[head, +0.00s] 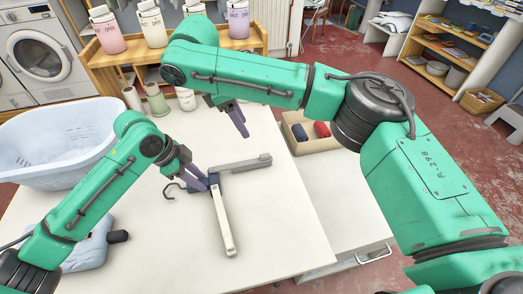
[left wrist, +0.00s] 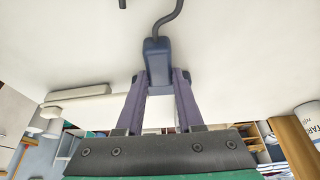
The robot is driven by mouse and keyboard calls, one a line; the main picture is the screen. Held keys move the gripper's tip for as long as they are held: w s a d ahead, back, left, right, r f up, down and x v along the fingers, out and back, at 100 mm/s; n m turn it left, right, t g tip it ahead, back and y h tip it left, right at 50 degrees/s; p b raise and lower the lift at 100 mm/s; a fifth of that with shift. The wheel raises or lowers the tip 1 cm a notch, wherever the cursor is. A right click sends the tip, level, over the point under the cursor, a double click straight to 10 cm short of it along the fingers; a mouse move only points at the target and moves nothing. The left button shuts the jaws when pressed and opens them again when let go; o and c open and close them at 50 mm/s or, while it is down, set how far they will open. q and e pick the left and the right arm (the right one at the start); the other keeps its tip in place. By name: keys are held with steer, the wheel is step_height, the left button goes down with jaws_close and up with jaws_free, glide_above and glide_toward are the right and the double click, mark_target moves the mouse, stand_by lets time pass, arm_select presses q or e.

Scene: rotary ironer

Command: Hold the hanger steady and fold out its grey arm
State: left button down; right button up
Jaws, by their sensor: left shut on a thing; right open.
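The hanger lies over the white table, with a dark hook (head: 172,190), a white arm (head: 228,228) pointing toward the front, and a grey arm (head: 245,163) pointing right. My left gripper (head: 201,180) is shut on the hanger's blue middle piece. In the left wrist view its two fingers (left wrist: 158,85) sit either side of that blue piece (left wrist: 157,58), and the dark hook (left wrist: 166,20) rises from it. My right gripper (head: 238,122) is open and empty, pointing down behind the grey arm and apart from it.
A cardboard box (head: 290,125) with a blue and a red roll is behind right. Bottles (head: 152,25) line a wooden shelf behind. The table's front middle (head: 165,270) is clear.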

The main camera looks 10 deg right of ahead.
mark_target(265, 155)
steer(key=shift+n+g+h, duration=0.3)
steer(key=x, duration=1.2)
steer(key=shift+s+d, duration=0.3)
steer(key=shift+s, duration=0.1)
jaws_close()
steer(key=shift+r, duration=0.1)
